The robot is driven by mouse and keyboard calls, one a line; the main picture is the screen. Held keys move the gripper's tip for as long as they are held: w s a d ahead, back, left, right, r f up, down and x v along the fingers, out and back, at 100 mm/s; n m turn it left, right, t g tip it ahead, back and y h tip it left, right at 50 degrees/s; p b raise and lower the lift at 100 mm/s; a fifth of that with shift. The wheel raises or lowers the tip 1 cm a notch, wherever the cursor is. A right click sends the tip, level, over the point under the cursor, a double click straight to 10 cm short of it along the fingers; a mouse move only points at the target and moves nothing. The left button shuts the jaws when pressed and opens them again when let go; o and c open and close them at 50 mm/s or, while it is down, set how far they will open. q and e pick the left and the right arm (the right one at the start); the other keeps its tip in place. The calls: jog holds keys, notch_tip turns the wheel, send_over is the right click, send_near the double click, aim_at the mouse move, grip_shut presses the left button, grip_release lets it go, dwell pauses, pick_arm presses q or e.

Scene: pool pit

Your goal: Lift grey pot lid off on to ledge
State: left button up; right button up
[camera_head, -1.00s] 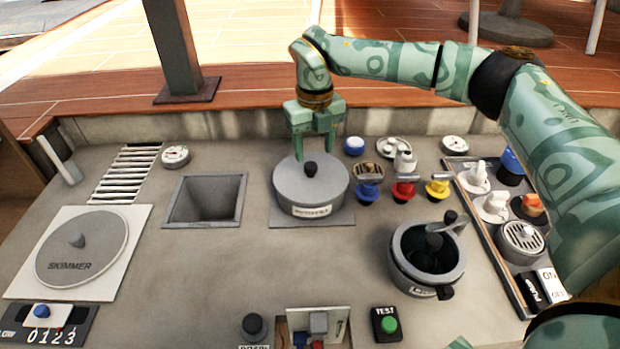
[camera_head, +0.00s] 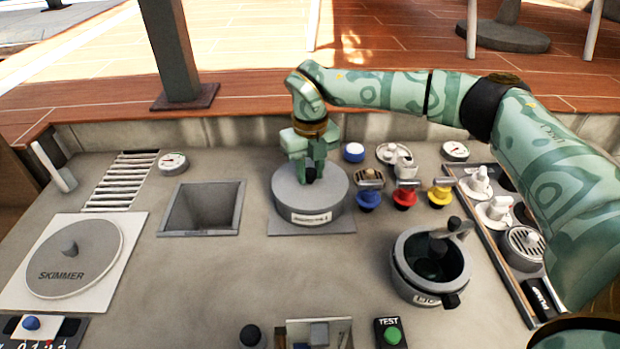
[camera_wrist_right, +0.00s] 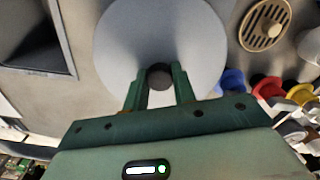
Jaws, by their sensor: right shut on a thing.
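The round grey pot lid (camera_head: 291,193) sits on its pot (camera_head: 318,216) near the middle back of the grey counter. The pot has a white label on its front. My right gripper (camera_head: 311,172) comes down from above and is shut on the lid's dark knob. In the right wrist view the lid (camera_wrist_right: 158,40) fills the top middle, and the fingers of the right gripper (camera_wrist_right: 160,78) stand on either side of the black knob (camera_wrist_right: 159,74). I cannot see any gap between lid and pot. My left gripper is not in view.
A square open pit (camera_head: 203,208) lies left of the pot. Blue, red and yellow valves (camera_head: 404,197) stand close on its right. A dark open pot (camera_head: 431,262) stands front right. The wooden deck ledge (camera_head: 240,90) runs behind the counter, with a grey post (camera_head: 170,45).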

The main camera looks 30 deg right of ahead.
aim_at(310, 171)
jog(key=shift+r, duration=0.1)
grip_shut()
jog(key=shift+r, duration=0.3)
notch_tip(310, 171, up, 3)
jog(key=shift+f+p, duration=0.15)
jog(key=shift+p, duration=0.55)
jog(key=a+r+p, duration=0.2)
jog(key=a+r, duration=0.7)
jog(key=a, duration=0.5)
jog(key=shift+r, duration=0.25)
